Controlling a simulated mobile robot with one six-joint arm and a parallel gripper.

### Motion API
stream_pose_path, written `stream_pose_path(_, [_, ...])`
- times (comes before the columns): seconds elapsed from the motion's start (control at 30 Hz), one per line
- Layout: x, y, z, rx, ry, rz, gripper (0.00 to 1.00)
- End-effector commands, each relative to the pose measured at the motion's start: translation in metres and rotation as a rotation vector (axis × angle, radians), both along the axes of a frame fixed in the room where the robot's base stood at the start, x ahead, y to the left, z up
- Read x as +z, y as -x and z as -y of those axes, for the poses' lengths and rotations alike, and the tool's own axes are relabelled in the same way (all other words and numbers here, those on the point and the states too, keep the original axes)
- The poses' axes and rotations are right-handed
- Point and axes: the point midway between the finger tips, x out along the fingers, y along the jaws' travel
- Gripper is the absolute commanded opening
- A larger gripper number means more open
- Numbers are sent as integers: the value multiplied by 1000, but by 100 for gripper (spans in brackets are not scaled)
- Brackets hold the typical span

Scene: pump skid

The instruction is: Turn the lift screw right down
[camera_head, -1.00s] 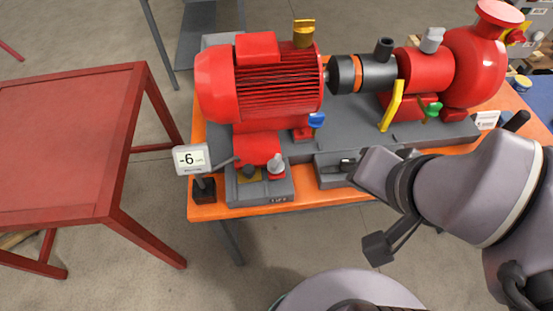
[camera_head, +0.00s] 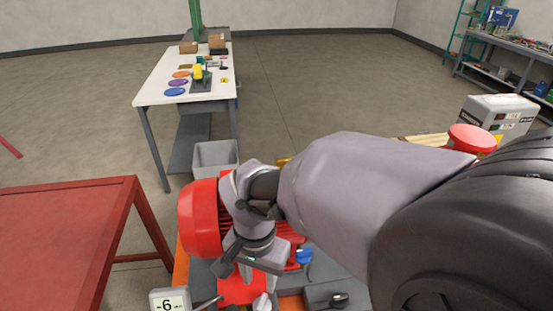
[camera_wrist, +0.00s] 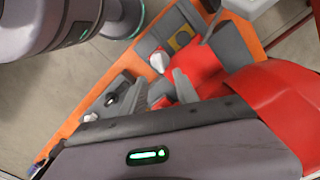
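A pale grey knob, which looks like the lift screw (camera_head: 262,302), stands by the motor's foot at the bottom edge of the head view. In the wrist view the pale knob (camera_wrist: 159,62) is just beyond the fingertips, on a grey block beside a yellow piece (camera_wrist: 181,40). My gripper (camera_wrist: 160,77) is open, with a gap between its two fingers and nothing held. The knob appears apart from both fingers. In the head view my gripper (camera_head: 250,270) hangs in front of the red motor (camera_head: 200,218). A display (camera_head: 170,302) reads -6.
The red motor body (camera_wrist: 285,95) is close beside my gripper. Another dark knob (camera_wrist: 112,99) is on a second grey block. A grey bin (camera_head: 215,157) and white table (camera_head: 165,75) are behind.

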Motion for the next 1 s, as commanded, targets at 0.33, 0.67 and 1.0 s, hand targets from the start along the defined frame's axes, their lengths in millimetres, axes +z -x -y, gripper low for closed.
stream_pose_path(0.33, [-91,0,1,0,0,0,36])
stream_pose_path(0.67, [-101,0,1,0,-1,1,36])
stream_pose_path(1.0, [-101,0,0,1,-1,1,0])
